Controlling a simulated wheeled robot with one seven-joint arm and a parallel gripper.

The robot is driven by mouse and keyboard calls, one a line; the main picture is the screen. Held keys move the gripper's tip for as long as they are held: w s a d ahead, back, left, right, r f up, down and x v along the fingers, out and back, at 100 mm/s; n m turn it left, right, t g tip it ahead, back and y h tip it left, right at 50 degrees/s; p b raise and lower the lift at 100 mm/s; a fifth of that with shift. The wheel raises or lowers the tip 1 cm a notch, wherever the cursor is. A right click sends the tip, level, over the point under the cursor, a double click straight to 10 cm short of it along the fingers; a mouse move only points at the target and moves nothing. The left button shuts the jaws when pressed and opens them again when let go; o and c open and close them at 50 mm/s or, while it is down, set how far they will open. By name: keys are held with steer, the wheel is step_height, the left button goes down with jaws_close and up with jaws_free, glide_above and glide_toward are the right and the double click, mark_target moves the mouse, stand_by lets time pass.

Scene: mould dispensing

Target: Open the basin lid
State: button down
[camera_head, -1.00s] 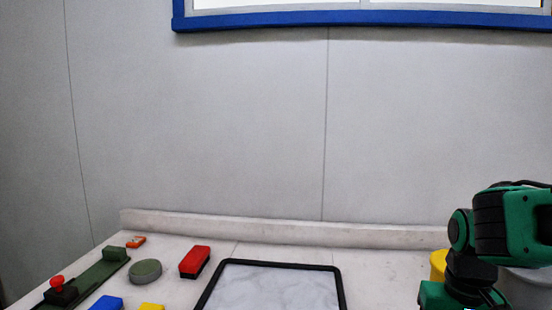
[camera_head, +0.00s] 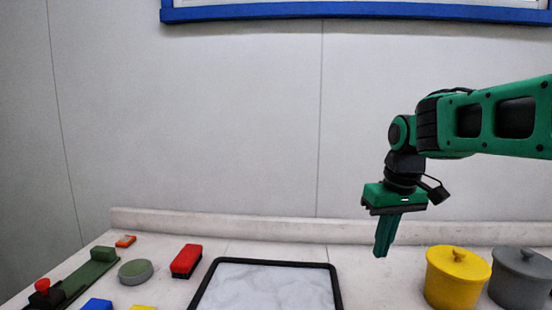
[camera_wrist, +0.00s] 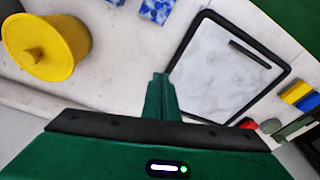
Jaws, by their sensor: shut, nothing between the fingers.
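A yellow basin (camera_head: 455,285) stands at the right of the table with its yellow lid (camera_head: 459,258) on top; the lid has a small round knob. In the wrist view the lid (camera_wrist: 32,48) shows at the upper left. A grey basin (camera_head: 518,285) with a grey lid (camera_head: 521,259) stands beside it on the right. My gripper (camera_head: 381,254) is shut and empty, pointing down above the table, left of the yellow basin and apart from it. In the wrist view my fingers (camera_wrist: 160,78) are together. I cannot tell which basin the task means.
A black-framed tray (camera_head: 332,285) with a marbled surface lies at the front middle. A red block (camera_head: 186,260), a round grey-green disc (camera_head: 136,272), a green strip (camera_head: 80,280) and blue (camera_head: 97,304) and yellow (camera_head: 143,308) blocks lie left. A low ledge (camera_head: 250,228) runs along the back.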

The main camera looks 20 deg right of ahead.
steer(key=w+a+r+n+t+y, duration=0.1)
steer(key=w+a+r+n, duration=0.35)
steer(key=w+r, duration=0.4)
steer(key=w+a+r+n+t, duration=0.1)
steer(key=w+a+r+n, duration=0.35)
steer(key=w+r, duration=0.35)
steer(key=w+a+r+n+t+y, duration=0.1)
steer(key=w+a+r+n, duration=0.35)
steer(key=w+r, duration=0.4)
steer(key=x, duration=1.1)
steer(key=shift+w+d+f+t, duration=0.2)
steer(key=shift+w+d+t, duration=0.1)
steer(key=shift+w, duration=0.25)
